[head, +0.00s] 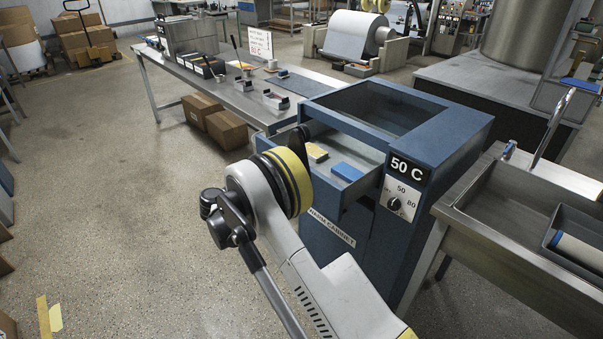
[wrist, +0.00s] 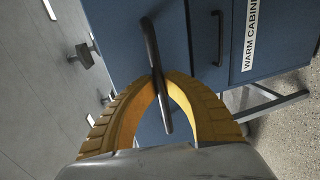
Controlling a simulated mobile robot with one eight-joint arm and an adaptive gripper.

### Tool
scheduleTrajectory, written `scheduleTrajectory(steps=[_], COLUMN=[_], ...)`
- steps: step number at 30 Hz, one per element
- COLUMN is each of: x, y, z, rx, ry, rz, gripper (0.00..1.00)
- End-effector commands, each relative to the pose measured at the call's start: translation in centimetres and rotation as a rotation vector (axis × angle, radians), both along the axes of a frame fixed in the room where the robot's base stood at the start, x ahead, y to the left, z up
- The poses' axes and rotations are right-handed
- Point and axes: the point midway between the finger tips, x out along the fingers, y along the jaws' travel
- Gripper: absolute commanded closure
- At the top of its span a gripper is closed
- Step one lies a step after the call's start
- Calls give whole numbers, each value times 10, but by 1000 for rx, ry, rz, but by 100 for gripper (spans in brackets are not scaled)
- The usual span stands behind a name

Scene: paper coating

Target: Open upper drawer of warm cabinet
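The warm cabinet (head: 378,245) is a blue cabinet with a "50 C" display, right of centre in the head view. Its upper drawer (head: 357,206) stands pulled out, with its inside showing. A yellow block (head: 316,152) and a blue block (head: 347,172) lie in it. In the wrist view the yellow fingers of my gripper (wrist: 160,76) come together around the dark bar handle (wrist: 151,45) of the drawer, and look shut on it.
A second dark handle (wrist: 219,40) sits on the cabinet front beside the "WARM CABINET" label (wrist: 250,38). A metal sink (head: 500,200) stands close on the right. A long workbench (head: 225,95) with tools adjoins the back left, with cardboard boxes (head: 226,130) below.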

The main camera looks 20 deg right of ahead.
Motion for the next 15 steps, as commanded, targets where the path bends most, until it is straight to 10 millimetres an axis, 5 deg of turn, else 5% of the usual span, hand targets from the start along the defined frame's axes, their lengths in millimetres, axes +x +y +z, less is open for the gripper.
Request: scheduleTrajectory(steps=[6, 15], x=[-14, -22], y=[41, 64], z=[0, 1], rx=[-1, -2], ry=[0, -1], rz=[3, 2], gripper=[100, 100])
